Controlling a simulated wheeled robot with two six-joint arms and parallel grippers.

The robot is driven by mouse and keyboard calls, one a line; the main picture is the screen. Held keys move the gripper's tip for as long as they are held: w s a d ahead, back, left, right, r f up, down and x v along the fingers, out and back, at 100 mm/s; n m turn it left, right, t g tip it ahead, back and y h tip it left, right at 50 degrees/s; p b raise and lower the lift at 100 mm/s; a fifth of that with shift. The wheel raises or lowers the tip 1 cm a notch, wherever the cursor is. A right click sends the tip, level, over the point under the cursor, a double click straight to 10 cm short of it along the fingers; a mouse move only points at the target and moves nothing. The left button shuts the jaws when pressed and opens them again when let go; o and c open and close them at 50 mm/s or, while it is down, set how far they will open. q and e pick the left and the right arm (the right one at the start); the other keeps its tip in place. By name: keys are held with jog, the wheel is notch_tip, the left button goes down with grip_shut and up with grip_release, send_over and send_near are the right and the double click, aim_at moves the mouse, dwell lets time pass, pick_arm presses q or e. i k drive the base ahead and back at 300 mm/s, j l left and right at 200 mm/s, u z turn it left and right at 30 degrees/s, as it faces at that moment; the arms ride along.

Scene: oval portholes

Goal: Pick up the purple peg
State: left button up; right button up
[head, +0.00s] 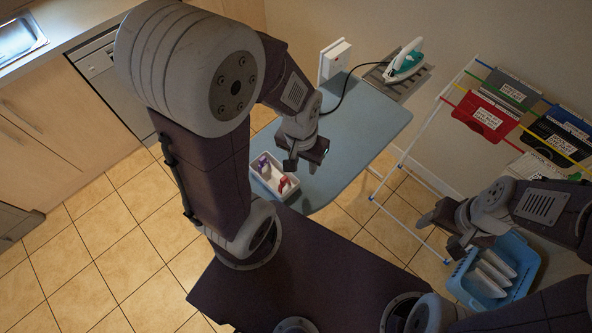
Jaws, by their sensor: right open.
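The purple peg (263,162) is in a small white tray (268,186) on the blue ironing board, at the tray's back left. It is small in this view. My left gripper (302,166) is over the board, just right of the tray and apart from the purple peg in the picture; whether its fingers are open or shut is unclear.
A red peg (284,184) shares the tray. An iron (405,64) stands at the far end of the ironing board (358,128), its dark cord running across. A drying rack (416,142) with hung cloths (487,116) is at the right. The basket holds white items (492,272).

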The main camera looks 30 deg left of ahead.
aim_at(264, 164)
jog(key=j+u, duration=0.1)
jog(key=u, duration=1.4)
jog(key=z, duration=0.4)
jog(key=k+z, duration=0.15)
jog(key=z, duration=0.25)
jog(key=k+j+z, duration=0.1)
jog(key=z, duration=0.7)
jog(key=k+l+z, duration=0.1)
jog(key=z, duration=0.3)
jog(key=u, duration=0.4)
jog(key=k+j+u, duration=0.1)
jog(key=u, duration=0.25)
jog(key=j+u, duration=0.15)
jog(key=u, duration=0.25)
jog(key=j+u, duration=0.1)
jog(key=u, duration=0.25)
jog(key=j+z, duration=0.1)
jog(key=z, duration=0.25)
